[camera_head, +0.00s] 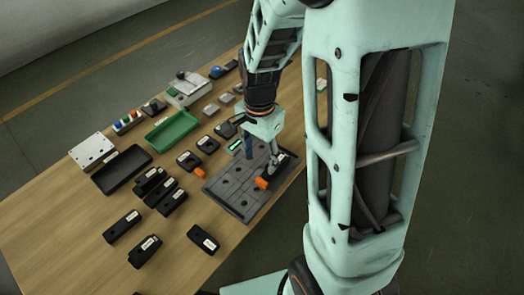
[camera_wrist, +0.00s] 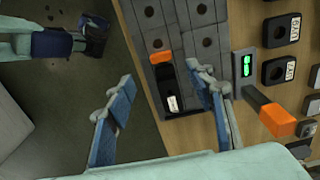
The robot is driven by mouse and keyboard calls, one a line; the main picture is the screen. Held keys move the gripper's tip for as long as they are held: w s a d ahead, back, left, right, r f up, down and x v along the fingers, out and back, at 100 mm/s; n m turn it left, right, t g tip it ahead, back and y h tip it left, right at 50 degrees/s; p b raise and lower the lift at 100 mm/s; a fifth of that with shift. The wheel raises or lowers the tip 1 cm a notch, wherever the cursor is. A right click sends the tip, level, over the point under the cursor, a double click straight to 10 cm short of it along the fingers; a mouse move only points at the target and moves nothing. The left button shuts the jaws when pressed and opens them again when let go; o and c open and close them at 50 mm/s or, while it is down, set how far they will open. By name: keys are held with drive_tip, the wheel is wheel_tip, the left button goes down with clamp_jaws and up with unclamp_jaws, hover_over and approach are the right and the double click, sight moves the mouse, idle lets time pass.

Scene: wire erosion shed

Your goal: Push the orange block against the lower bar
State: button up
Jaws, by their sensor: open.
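An orange block (camera_head: 262,183) sits on the dark grey plate with holes (camera_head: 235,200). It also shows in the wrist view (camera_wrist: 161,57), at one end of a black bar-shaped part with a white label (camera_wrist: 168,95). The two look touching or nearly so. I cannot tell whether this black part is the lower bar. My gripper (camera_head: 268,150) is over the plate, partly hiding the black part. In the wrist view my gripper (camera_wrist: 165,112) has its blue-padded fingers wide apart, with nothing held. Its right finger is beside the black part.
A second orange piece (camera_head: 199,173) lies left of the plate; in the wrist view it is an orange end (camera_wrist: 278,119) on a grey shaft. A green-lit display (camera_wrist: 246,66) and black labelled blocks (camera_head: 187,160) stand nearby. A green tray (camera_head: 172,133) is farther left.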

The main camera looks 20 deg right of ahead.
sight(266, 177)
wheel_tip(266, 177, down, 11)
drive_tip(key=shift+r+b, duration=0.1)
drive_tip(key=shift+b, duration=0.35)
idle(0.4)
drive_tip(key=c, duration=1.3)
drive_tip(key=shift+w+d, duration=0.1)
drive_tip(key=shift+w+d, duration=0.75)
drive_tip(key=shift+d, duration=0.35)
drive_tip(key=o, duration=1.3)
drive_tip(key=shift+r, duration=0.1)
